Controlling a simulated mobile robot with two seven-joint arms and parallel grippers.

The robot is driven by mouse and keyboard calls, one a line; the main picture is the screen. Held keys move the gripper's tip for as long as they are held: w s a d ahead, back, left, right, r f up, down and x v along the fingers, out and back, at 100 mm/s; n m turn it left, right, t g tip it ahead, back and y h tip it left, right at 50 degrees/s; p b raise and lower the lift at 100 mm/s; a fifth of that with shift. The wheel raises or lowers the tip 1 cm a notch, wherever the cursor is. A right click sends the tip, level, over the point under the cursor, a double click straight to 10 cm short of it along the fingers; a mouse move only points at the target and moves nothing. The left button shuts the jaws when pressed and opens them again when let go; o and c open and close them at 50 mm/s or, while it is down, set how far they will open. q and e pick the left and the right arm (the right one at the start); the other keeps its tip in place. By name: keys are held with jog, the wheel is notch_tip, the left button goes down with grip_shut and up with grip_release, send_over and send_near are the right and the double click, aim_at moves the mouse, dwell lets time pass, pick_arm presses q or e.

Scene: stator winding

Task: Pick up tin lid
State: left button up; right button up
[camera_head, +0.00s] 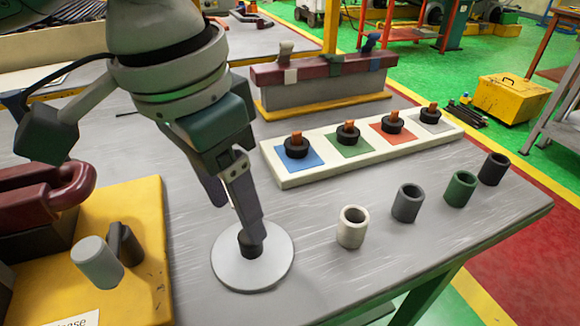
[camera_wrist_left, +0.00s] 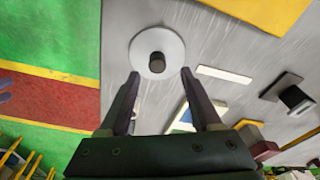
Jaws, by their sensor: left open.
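The tin lid (camera_head: 252,275) is a flat, pale grey disc with a dark upright knob (camera_head: 250,246) in its middle. It lies flat on the grey table near the front edge. My left gripper (camera_head: 243,215) points down over the lid, open, with a fingertip overlapping the knob's top in the head view. In the left wrist view the lid (camera_wrist_left: 172,62) is just beyond the open fingertips (camera_wrist_left: 160,74), its knob roughly centred between them. Nothing is between the fingers there. I cannot tell the exact height of the tips above the knob. My right gripper is not in view.
Several open cups stand right of the lid, the nearest white (camera_head: 352,228). Behind them is a white tray (camera_head: 285,183) with coloured squares and black knobbed pieces. A yellow board (camera_head: 145,240) with a grey cylinder (camera_head: 97,262) is at the left. The table's front edge is close.

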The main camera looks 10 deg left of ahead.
aim_at(251, 245)
pick_arm(q)
jog(key=f, duration=0.3)
jog(key=f+b, duration=0.1)
jog(key=f, duration=0.1)
jog(key=shift+w+d+f, duration=0.1)
jog(key=shift+w+d, duration=0.15)
jog(key=shift+d, duration=0.15)
grip_shut()
